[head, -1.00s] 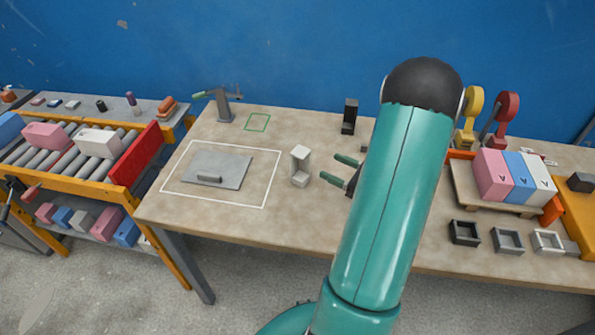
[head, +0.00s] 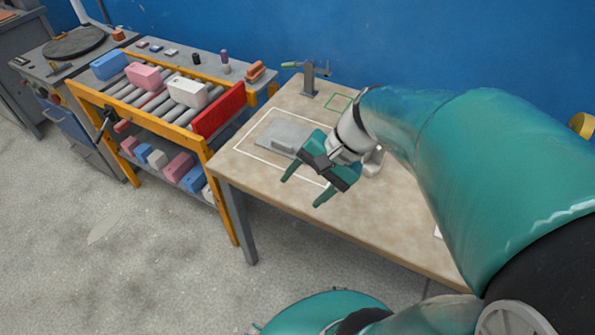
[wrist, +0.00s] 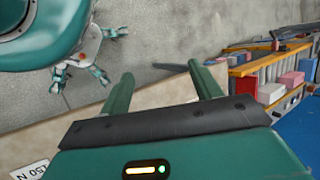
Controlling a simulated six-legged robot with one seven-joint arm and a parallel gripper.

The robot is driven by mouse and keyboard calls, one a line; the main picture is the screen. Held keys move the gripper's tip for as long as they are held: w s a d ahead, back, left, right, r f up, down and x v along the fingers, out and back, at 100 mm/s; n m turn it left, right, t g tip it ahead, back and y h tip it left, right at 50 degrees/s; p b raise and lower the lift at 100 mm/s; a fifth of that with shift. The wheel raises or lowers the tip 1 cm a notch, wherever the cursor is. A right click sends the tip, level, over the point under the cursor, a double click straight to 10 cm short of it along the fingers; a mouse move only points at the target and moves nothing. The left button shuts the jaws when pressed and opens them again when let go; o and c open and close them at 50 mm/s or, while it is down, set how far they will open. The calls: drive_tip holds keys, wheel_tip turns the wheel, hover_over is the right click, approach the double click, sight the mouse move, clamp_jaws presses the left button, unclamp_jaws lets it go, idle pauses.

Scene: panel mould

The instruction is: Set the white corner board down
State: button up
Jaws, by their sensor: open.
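A white L-shaped corner piece (head: 374,161), which looks like the white corner board, stands on the table, mostly hidden behind my wrist in the head view. My gripper (head: 304,188) is open with nothing between its fingers. It is in front of the piece and to its left, above the table's front edge. In the wrist view the two teal fingers of my gripper (wrist: 163,88) are spread and empty. The corner board cannot be made out there. A grey plate with a handle (head: 270,132) lies inside a white outline on the table, left of the corner piece.
A clamp-like tool (head: 310,80) stands at the table's back edge beside a green outlined square (head: 338,102). An orange roller rack (head: 160,125) with coloured blocks stands left of the table. The wrist view shows the rack (wrist: 262,75) at right.

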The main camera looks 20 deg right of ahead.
drive_tip(key=s+a+r+n+t+h, duration=0.3)
drive_tip(key=r+n+h, duration=0.3)
drive_tip(key=n, duration=0.3)
drive_tip(key=shift+r+n+t, duration=0.3)
drive_tip(key=shift+r+t, duration=0.1)
drive_tip(key=shift+r, duration=0.1)
drive_tip(key=shift+s, duration=0.1)
drive_tip(key=c, duration=0.6)
drive_tip(key=shift+d, duration=0.15)
drive_tip(key=shift+d, duration=0.1)
